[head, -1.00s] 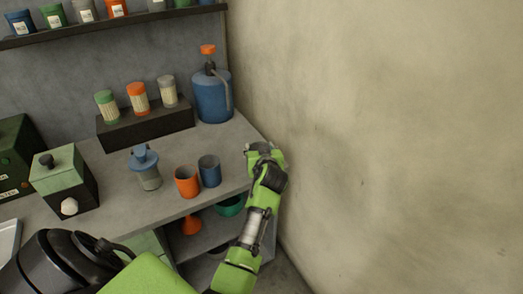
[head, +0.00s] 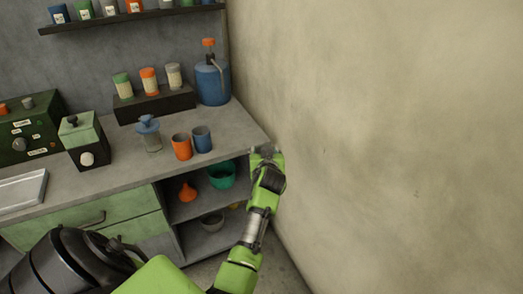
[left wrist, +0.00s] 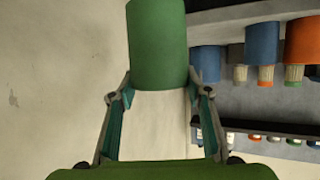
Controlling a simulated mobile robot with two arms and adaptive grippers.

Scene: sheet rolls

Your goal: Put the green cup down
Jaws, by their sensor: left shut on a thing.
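My left gripper (head: 266,152) is beside the right end of the counter, close to the pale wall, in the head view. In the left wrist view my left gripper (left wrist: 158,84) is shut on the green cup (left wrist: 158,42), with a finger on either side of it. That view appears upside down. The cup is hidden behind the gripper and arm in the head view, so I cannot tell there whether it touches the counter. My right gripper is not in view.
An orange cup (head: 182,147) and a blue cup (head: 202,139) stand on the counter (head: 228,130). A blue jug (head: 212,84) stands at the back corner. Open shelves below hold a green bowl (head: 222,176) and an orange funnel (head: 187,192). Counter between the blue cup and my gripper is clear.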

